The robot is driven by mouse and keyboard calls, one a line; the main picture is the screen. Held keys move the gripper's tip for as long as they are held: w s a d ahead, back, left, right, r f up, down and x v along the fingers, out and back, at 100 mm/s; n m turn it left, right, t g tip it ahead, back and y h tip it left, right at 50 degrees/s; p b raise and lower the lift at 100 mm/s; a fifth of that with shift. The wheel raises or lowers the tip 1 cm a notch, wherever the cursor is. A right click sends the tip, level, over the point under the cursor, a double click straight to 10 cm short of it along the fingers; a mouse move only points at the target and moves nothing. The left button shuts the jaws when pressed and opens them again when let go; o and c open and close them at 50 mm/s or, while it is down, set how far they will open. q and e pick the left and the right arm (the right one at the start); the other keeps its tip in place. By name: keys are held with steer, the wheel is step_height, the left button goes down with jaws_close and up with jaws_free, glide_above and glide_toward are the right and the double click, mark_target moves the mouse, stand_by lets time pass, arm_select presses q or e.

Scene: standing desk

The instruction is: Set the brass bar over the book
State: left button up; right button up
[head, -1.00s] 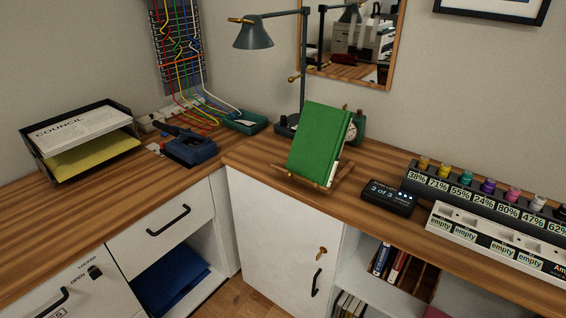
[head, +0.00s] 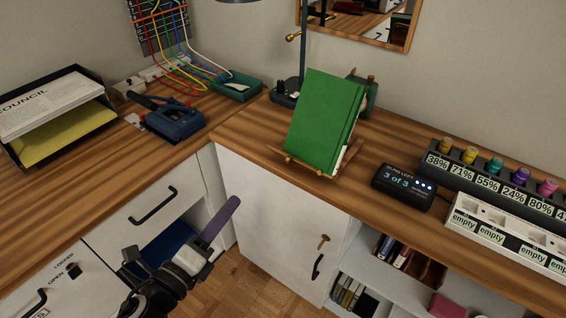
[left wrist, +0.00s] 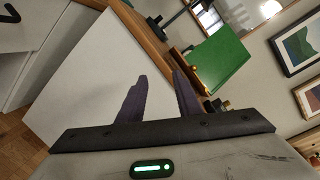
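The green book (head: 323,120) leans closed on a wooden stand (head: 300,165) on the desk. It also shows in the left wrist view (left wrist: 222,55), beyond my fingertips. I cannot pick out a separate brass bar for sure; a small brass piece (head: 293,37) sits on the lamp post, behind and left of the book. My left gripper (head: 223,213) is in front of the cabinet, below and left of the book. In the left wrist view its two purple fingers (left wrist: 160,82) are apart with nothing between them. My right gripper is not in view.
A dark counter box (head: 403,187) reading "3 of 3" stands right of the book. A rack of small jars (head: 490,172) is further right. A blue device (head: 174,122) and paper tray (head: 62,145) stand left. The desk left of the stand has clear room.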

mark_target(286, 161)
arm_select(q)
steer(key=w+d+r+m+g+h, duration=0.1)
steer(key=w+d+m, duration=0.2)
steer(key=d+m, duration=0.1)
steer(key=w+d+r+m+h+p, duration=0.1)
steer(key=w+d+r+m+h, duration=0.1)
steer(key=m, duration=0.5)
steer(key=w+d+r+m+g+h, duration=0.1)
steer(key=w+d+r+m, duration=0.1)
steer(key=w+d+m, duration=0.2)
steer(key=shift+w+d+m+g+h, duration=0.2)
steer(key=shift+d+m+g+h, duration=0.15)
steer(key=shift+d+m, duration=0.45)
steer(key=shift+f, duration=0.1)
jaws_close()
